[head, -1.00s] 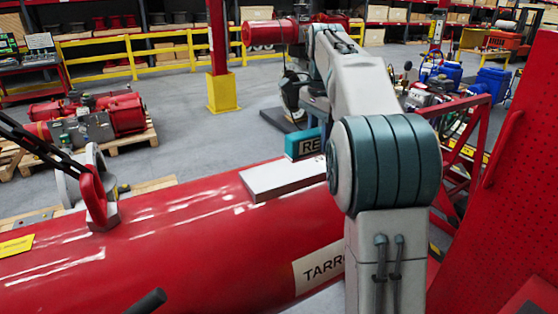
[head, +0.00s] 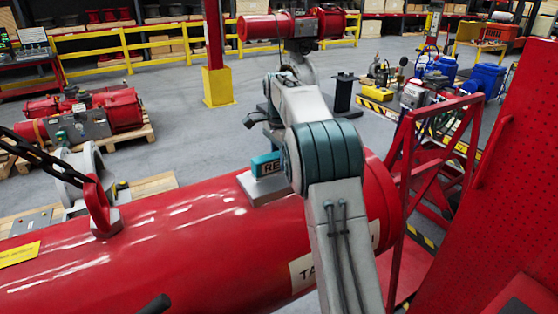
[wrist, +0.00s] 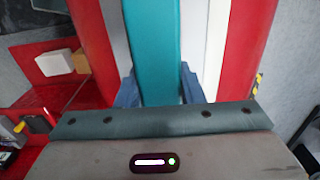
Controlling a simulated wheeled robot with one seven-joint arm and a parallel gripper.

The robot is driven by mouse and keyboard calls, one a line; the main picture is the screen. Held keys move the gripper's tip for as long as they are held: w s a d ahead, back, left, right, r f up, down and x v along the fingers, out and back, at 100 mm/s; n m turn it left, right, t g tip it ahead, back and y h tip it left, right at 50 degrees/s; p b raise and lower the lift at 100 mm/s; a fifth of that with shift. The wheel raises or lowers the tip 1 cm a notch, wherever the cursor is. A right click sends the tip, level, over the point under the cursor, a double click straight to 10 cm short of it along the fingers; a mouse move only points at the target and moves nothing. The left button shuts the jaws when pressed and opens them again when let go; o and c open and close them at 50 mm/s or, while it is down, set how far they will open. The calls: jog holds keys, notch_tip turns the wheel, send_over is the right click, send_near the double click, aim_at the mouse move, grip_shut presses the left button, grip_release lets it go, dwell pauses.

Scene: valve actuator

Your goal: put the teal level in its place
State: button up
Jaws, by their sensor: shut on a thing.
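The fingers are hidden in the head view.
A red lifting eye (head: 98,200) with a black chain stands on the cylinder at left. A red perforated panel (head: 500,190) and a red frame (head: 440,150) stand at right. Red actuators on pallets (head: 95,120) lie beyond.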

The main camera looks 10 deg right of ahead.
jog(key=shift+f, duration=0.75)
jog(key=shift+f, duration=0.15)
jog(key=o, duration=1.2)
